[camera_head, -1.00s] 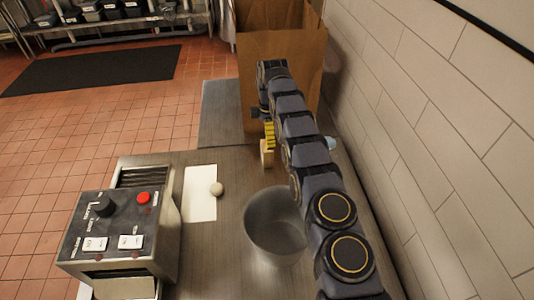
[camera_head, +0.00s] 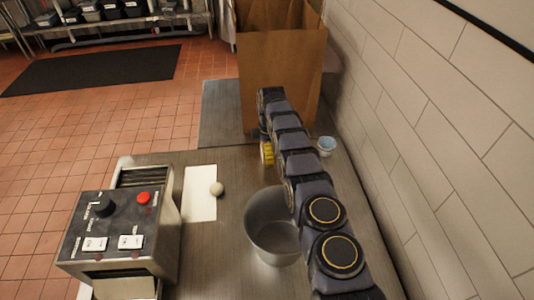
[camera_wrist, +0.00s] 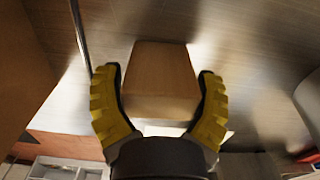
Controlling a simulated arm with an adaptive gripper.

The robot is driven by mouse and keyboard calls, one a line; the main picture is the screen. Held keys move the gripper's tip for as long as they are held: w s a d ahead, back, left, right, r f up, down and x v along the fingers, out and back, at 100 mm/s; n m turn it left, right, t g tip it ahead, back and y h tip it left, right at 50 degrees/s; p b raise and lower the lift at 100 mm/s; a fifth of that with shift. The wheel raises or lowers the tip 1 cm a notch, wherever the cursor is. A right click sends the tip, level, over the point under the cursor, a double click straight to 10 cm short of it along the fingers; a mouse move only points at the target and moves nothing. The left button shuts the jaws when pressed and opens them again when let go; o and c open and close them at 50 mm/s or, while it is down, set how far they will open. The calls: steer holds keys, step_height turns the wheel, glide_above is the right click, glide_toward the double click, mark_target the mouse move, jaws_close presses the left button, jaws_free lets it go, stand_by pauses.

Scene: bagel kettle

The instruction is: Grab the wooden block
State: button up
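The wooden block (camera_wrist: 160,75) is a light brown block standing on the steel table, seen in the wrist view. My gripper (camera_wrist: 160,72) has its two yellow fingers on either side of the block, with a narrow gap at each side. The fingers are open. In the head view my gripper (camera_head: 266,152) is low over the table in front of the paper bag, and the block is hidden behind or under it there.
A large paper bag (camera_head: 282,75) stands behind my gripper. A metal pot (camera_head: 262,225) is nearer, a small blue-white cup (camera_head: 326,145) to the right by the wall. A dough ball (camera_head: 217,189) lies on white paper (camera_head: 200,205), beside a control box (camera_head: 115,235).

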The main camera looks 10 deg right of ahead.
steer(key=shift+c, duration=0.7)
steer(key=shift+r, duration=0.15)
